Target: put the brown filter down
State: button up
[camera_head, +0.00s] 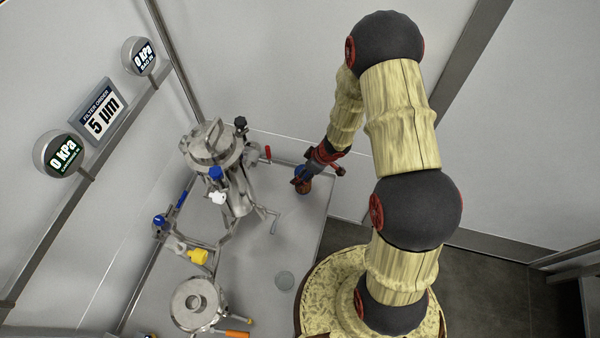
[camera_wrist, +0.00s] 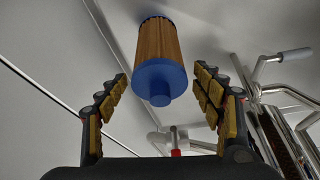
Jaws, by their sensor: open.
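The brown filter (camera_wrist: 158,45) has a ribbed brown body and a blue end cap with a short round knob. In the wrist view the cap faces me, and the body reaches away to the grey table surface. My gripper (camera_wrist: 161,74) is open, with one finger on each side of the filter and visible gaps between the fingers and the cap. In the head view my gripper (camera_head: 308,172) reaches down over the filter (camera_head: 303,186), near the table's right edge. My gripper partly hides the filter there, and its contact with the table cannot be seen clearly.
A steel tank (camera_head: 213,150) with valves and pipes stands left of my gripper. A smaller round steel vessel (camera_head: 196,303) is at the front.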

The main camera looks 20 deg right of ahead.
jog(key=p+v, duration=0.3)
jog(key=v, duration=0.4)
jog(key=shift+r, duration=0.2)
